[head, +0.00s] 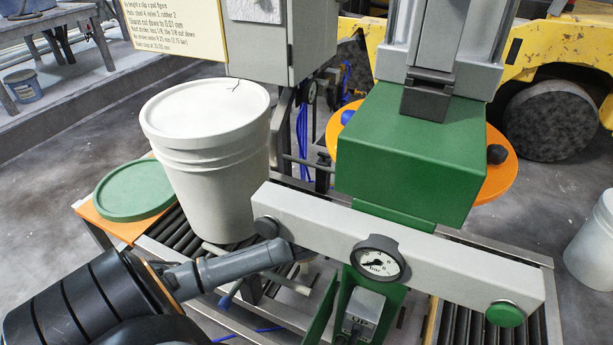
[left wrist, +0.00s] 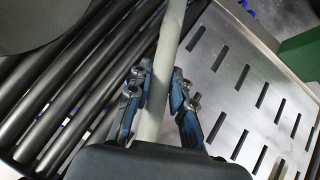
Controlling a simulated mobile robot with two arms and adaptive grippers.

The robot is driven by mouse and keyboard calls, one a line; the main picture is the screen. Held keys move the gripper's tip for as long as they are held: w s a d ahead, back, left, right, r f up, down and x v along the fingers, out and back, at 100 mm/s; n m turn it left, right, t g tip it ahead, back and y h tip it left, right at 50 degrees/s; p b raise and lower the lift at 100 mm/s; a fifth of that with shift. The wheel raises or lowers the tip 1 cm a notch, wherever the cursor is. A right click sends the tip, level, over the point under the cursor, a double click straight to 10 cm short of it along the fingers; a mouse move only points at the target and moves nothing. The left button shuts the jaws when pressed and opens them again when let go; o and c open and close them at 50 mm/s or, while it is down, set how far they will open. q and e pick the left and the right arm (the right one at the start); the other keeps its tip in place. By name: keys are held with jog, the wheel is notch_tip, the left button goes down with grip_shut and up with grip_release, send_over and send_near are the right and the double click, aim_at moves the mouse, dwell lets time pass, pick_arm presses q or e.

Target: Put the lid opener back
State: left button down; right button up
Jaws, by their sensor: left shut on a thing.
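In the left wrist view, my left gripper (left wrist: 160,76) has its two blue fingers closed on a pale round bar, which I take to be the handle of the lid opener (left wrist: 170,35). The bar runs away from me to the top edge; its far end is out of view. In the head view, my left arm reaches in from the lower left, in front of the white pail, and the wrist hides most of the gripper. A pale bar (head: 291,284) shows below the wrist, apparently the same tool. My right gripper is not in view.
A white lidded pail (head: 215,190) stands on the roller conveyor (head: 165,232). A green lid (head: 133,190) lies at the left. The green press block (head: 410,160) and grey gauge beam (head: 455,265) stand right of my arm. A slotted metal plate (left wrist: 240,85) lies beneath the gripper.

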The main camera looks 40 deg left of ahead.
pick_arm(q)
jog(key=shift+f, duration=0.45)
jog(key=c, duration=1.1)
grip_release()
jog(key=v, duration=1.2)
